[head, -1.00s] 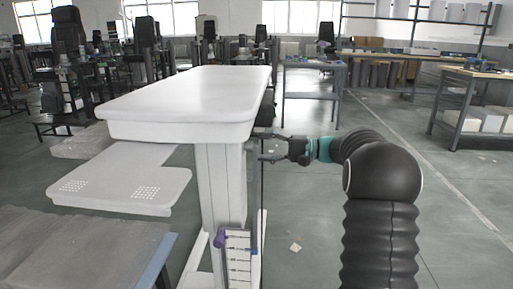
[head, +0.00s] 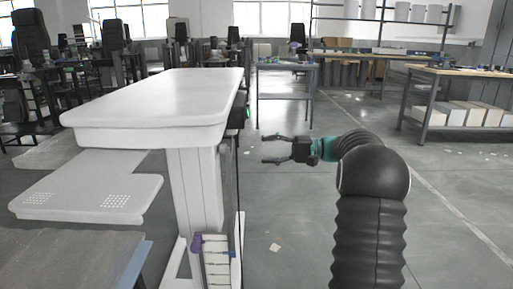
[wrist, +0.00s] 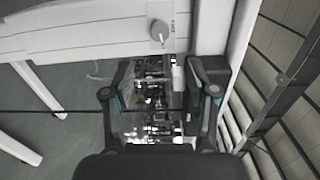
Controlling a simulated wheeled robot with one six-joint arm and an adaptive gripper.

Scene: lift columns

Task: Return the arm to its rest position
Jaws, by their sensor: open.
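My gripper (head: 264,149) is open and empty in the head view. It points left toward the white lift column (head: 198,190), with a visible gap of floor between its fingertips and the column. My black ribbed arm bends in from the lower right. In the wrist view my gripper's two fingers (wrist: 160,92) are spread apart with nothing held between them. The white column and top appear beyond and above the fingers there, with a round grey knob (wrist: 160,31).
The white table top (head: 155,100) overhangs left of my gripper, with a lower white shelf (head: 85,190) beneath. A thin dark cable hangs along the column's right side. Workbenches (head: 455,73) stand at the back right. Open floor (head: 290,225) lies below and right of my gripper.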

